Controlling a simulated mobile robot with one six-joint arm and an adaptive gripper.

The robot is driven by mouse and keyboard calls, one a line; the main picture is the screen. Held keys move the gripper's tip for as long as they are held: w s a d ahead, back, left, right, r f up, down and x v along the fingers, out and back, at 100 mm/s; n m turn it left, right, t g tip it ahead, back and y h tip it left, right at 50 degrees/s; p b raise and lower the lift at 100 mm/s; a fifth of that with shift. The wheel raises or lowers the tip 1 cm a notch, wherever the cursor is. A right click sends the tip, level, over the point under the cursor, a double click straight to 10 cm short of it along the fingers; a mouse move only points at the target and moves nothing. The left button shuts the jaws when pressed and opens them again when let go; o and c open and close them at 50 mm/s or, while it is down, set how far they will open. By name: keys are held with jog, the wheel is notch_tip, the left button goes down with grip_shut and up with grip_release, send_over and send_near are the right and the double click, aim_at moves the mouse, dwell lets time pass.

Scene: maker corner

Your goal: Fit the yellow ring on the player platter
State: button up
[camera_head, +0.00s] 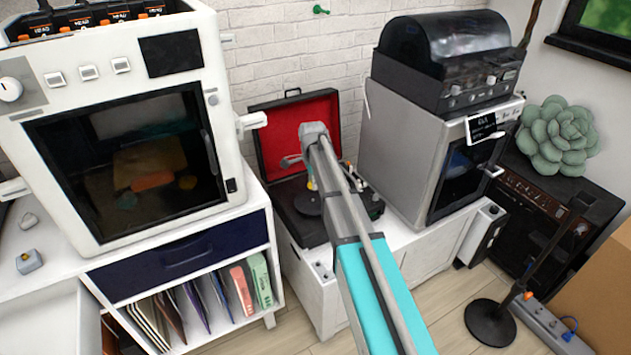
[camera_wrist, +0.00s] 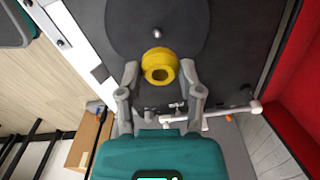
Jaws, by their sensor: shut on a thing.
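The yellow ring (camera_wrist: 160,57) is between the fingertips of my gripper (camera_wrist: 160,70) in the wrist view, with its hole facing the camera. My gripper is shut on it. The dark round player platter (camera_wrist: 185,22) lies beyond the ring, and its small metal spindle (camera_wrist: 157,33) shows clear of the ring's edge, off its hole. Whether the ring touches the platter cannot be told. In the head view my gripper (camera_head: 295,160) is over the record player, a little of the ring (camera_head: 311,185) shows below it, and the platter (camera_head: 308,204) is partly hidden by my arm.
The player's red lid (camera_head: 288,125) stands open behind the platter. The tonearm (camera_wrist: 215,112) lies near my gripper in the wrist view. A white oven-like machine (camera_head: 205,30) stands left, and a grey machine (camera_head: 400,150) stands close on the right.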

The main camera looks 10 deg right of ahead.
aim_at(313, 199)
jog(key=shift+f+b, duration=2.55)
jog(key=shift+f, duration=0.1)
jog(key=shift+s, duration=0.15)
jog(key=shift+f+b, duration=0.65)
jog(key=o, duration=0.5)
jog(key=shift+o, duration=0.2)
jog(key=shift+r, duration=0.1)
